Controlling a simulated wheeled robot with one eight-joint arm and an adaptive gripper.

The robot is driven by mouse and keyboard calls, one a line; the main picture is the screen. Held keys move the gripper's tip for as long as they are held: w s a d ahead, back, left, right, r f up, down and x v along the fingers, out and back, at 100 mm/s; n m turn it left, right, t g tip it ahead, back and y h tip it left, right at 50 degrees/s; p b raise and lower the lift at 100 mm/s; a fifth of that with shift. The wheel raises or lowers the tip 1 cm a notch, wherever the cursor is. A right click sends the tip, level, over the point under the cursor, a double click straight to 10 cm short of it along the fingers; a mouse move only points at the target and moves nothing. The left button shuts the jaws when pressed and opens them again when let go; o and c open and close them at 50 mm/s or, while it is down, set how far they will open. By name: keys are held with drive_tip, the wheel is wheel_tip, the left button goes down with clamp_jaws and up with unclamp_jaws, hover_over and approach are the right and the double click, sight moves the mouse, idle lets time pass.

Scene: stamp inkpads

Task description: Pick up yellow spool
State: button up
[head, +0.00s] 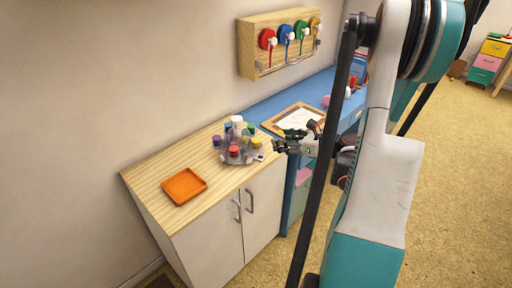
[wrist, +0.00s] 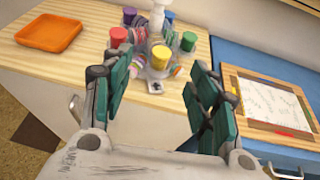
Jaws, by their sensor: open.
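A yellow-topped spool (wrist: 160,58) stands at the near side of a round carousel (wrist: 150,72) with several other coloured pieces around a white central post. In the head view this yellow piece (head: 256,142) is on the carousel's right side. My gripper (wrist: 160,78) is open and empty, with its teal fingers left and right of the yellow piece in the wrist view. In the head view my gripper (head: 281,147) is to the right of the carousel, apart from it. A yellow round piece (head: 315,24) also hangs at the right end of the wall rack.
The carousel stands on a wooden cabinet top (head: 150,172). An orange tray (head: 184,186) lies left of it. A framed board (head: 290,117) lies on the blue counter (head: 262,106) to the right. The wooden wall rack (head: 247,50) holds red, blue and green pieces too.

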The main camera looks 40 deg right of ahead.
drive_tip(key=s+f, duration=0.1)
drive_tip(key=f, duration=0.1)
drive_tip(key=b, duration=0.2)
approach(258, 141)
drive_tip(key=w, duration=0.2)
drive_tip(key=shift+g, duration=0.3)
drive_tip(key=shift+b+x, duration=1.15)
drive_tip(key=shift+x, duration=2.25)
drive_tip(key=shift+s, duration=0.15)
drive_tip(key=c, duration=1)
